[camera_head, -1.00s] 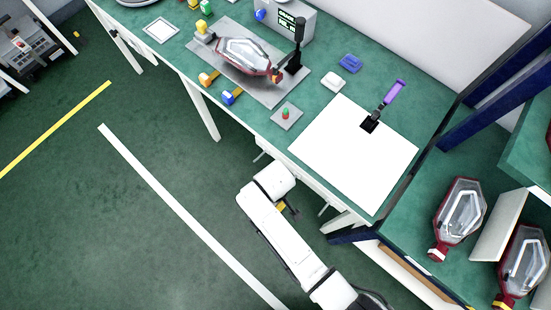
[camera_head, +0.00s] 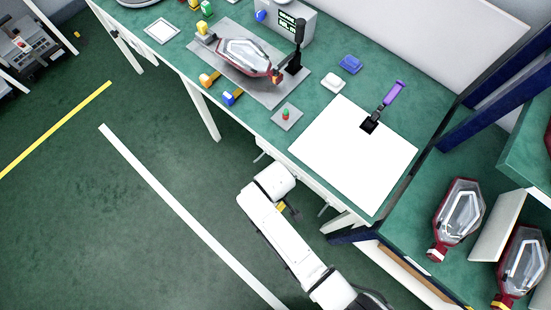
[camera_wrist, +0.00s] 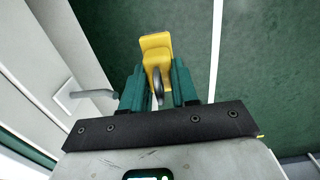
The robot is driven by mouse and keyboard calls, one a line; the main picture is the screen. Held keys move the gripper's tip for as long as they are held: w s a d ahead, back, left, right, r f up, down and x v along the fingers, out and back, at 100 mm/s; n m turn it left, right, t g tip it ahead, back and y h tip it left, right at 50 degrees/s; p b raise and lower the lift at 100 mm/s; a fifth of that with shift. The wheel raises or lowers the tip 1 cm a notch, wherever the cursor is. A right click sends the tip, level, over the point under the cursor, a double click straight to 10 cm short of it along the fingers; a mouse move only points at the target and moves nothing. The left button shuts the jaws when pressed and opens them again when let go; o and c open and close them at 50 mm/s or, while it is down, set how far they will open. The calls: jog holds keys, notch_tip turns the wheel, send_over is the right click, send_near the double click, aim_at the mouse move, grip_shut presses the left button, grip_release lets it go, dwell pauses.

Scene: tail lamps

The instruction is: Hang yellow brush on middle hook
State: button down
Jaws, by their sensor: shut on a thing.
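The yellow brush (camera_wrist: 156,46) is between the teal fingers of my gripper (camera_wrist: 158,92) in the wrist view. My gripper is shut on it, and its yellow end sticks out past the fingertips. A grey curved piece (camera_wrist: 158,82) shows between the fingers; I cannot tell whether it is a hook or part of the brush. A grey hook (camera_wrist: 94,94) juts from the white bench side to the left, apart from the brush. In the head view, a bit of the yellow brush (camera_head: 281,207) shows beside my arm, which hides most of my gripper. I cannot make out the middle hook.
The green-topped bench (camera_head: 255,118) carries a white sheet (camera_head: 350,160), a lamp in a fixture (camera_head: 245,55) and small coloured parts. A shelf with red-rimmed lamps (camera_head: 460,212) stands at the right. The floor (camera_head: 100,210) left of my arm is clear.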

jog(key=shift+w+d, duration=0.15)
jog(key=shift+w, duration=0.1)
jog(key=shift+w+d, duration=0.2)
jog(key=shift+w, duration=0.05)
jog(key=shift+s+a+r, duration=0.1)
jog(key=shift+s+a, duration=0.05)
jog(key=shift+s, duration=0.05)
jog(key=shift+s+a, duration=0.25)
jog(key=shift+s, duration=0.05)
jog(key=shift+p, duration=0.5)
dwell(0.7)
